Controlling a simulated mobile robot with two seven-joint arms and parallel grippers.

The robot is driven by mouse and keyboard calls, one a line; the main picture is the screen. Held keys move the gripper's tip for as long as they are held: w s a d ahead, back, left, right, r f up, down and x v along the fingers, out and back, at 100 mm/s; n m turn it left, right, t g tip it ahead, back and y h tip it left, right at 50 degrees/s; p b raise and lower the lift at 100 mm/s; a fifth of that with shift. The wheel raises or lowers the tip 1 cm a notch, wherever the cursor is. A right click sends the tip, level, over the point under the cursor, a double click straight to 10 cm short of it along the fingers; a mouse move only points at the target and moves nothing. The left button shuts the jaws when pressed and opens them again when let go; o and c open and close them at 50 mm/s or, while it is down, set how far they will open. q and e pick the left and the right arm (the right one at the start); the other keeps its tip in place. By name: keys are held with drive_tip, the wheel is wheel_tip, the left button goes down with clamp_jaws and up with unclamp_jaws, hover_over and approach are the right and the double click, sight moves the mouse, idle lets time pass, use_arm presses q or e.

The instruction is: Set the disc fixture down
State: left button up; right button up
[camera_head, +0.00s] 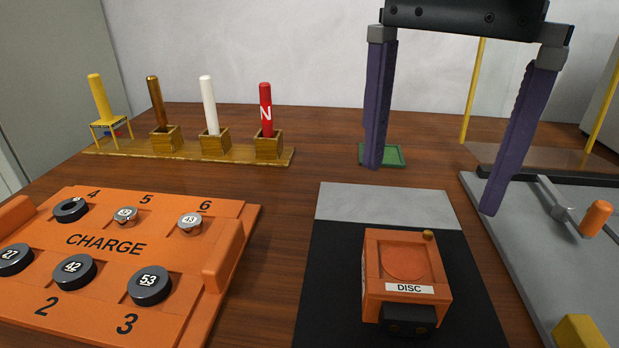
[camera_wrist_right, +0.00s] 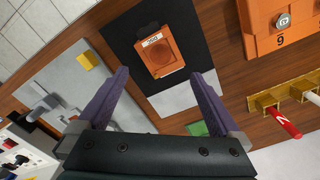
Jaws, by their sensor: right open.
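The orange disc fixture (camera_head: 372,262) stands upright on the black part of a mat (camera_head: 325,290). It has a round orange disc on top, a "DISC" label on its front and a black block at its front edge. In the right wrist view the disc fixture (camera_wrist_right: 173,57) lies beyond my fingertips. My right gripper (camera_head: 432,190) is open and empty, with its two purple fingers spread wide, above and behind the fixture. It also shows in the right wrist view (camera_wrist_right: 115,85). The fingers are apart from the fixture. My left gripper is not in view.
An orange CHARGE tray (camera_head: 180,265) with numbered pucks stands at left. A wooden rack (camera_head: 190,152) with several upright rods stands at back left. A grey plate (camera_head: 500,215) with a lever and orange knob (camera_head: 595,218) is at right. A small green tray (camera_head: 393,155) is behind the mat.

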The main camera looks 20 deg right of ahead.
sight(404, 267)
drive_tip(key=m, duration=0.7)
drive_tip(key=f+m, duration=0.1)
drive_tip(key=m, duration=1.2)
drive_tip(key=shift+s+a+f+m, duration=0.2)
drive_tip(key=shift+a+f+m, duration=0.05)
drive_tip(key=shift+f+m, duration=0.1)
drive_tip(key=m, duration=0.5)
drive_tip(key=shift+s+a+f, duration=0.1)
drive_tip(key=shift+f, duration=0.15)
drive_tip(key=m, duration=0.3)
drive_tip(key=shift+f, duration=0.1)
drive_tip(key=shift+f+m, duration=0.25)
drive_tip(key=shift+f, duration=0.05)
wheel_tip(404, 267, down, 4)
drive_tip(key=shift+r, duration=0.15)
drive_tip(key=f, duration=0.2)
drive_tip(key=f+b, duration=0.1)
drive_tip(key=f, duration=0.2)
drive_tip(key=shift+w+d+f, duration=0.25)
drive_tip(key=shift+d+f, duration=0.05)
drive_tip(key=shift+f, duration=0.05)
